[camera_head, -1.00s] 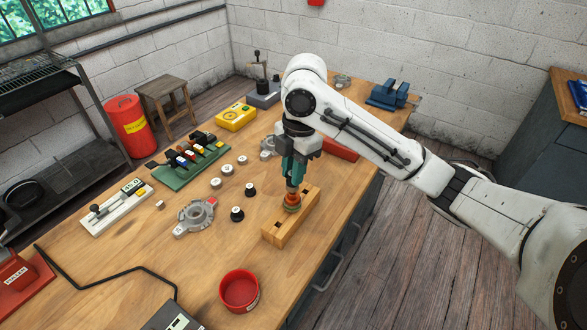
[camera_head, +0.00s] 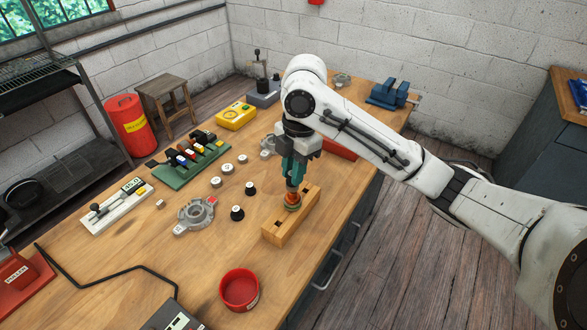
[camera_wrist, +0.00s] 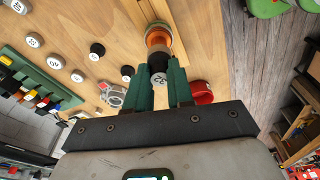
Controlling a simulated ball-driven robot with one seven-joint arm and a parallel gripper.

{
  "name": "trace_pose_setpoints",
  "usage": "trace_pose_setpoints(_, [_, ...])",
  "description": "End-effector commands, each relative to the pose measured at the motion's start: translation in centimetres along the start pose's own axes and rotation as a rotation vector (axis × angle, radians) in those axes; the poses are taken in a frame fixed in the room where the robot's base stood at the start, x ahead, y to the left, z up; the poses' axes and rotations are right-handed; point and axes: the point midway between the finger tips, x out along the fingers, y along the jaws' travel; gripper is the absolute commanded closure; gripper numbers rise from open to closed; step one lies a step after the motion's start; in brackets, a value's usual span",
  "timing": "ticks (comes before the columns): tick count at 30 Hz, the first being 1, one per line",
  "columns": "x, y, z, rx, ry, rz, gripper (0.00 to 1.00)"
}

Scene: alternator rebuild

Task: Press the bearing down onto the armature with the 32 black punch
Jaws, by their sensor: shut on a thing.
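My gripper (camera_head: 293,184) points down over the wooden block, its green fingers shut on the black punch. In the wrist view the punch (camera_wrist: 158,78) shows its pale numbered end between the fingers (camera_wrist: 159,84); the number looks like 32 but is small. The copper-orange armature (camera_head: 292,200) stands in the wooden block (camera_head: 283,232), directly under the punch. In the wrist view the armature (camera_wrist: 157,38) lies just beyond the punch, in line with it. The bearing cannot be made out clearly, and the contact between punch and armature is partly hidden.
Two other black punches (camera_head: 237,214) (camera_head: 250,189) and several pale round pieces (camera_head: 227,170) stand left of the block. A grey metal housing (camera_head: 195,215) lies farther left. A red bowl (camera_head: 240,289) stands in front.

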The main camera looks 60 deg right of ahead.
Motion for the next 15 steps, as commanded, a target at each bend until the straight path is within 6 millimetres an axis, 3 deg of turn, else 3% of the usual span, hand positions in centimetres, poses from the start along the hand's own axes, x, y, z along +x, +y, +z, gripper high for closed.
trace_pose_setpoints(8, [0.34,-0.05,-0.08,-0.001,0.002,-0.005,1.00])
trace_pose_setpoints(15, [-0.55,-0.03,-0.18,-0.001,0.002,-0.003,1.00])
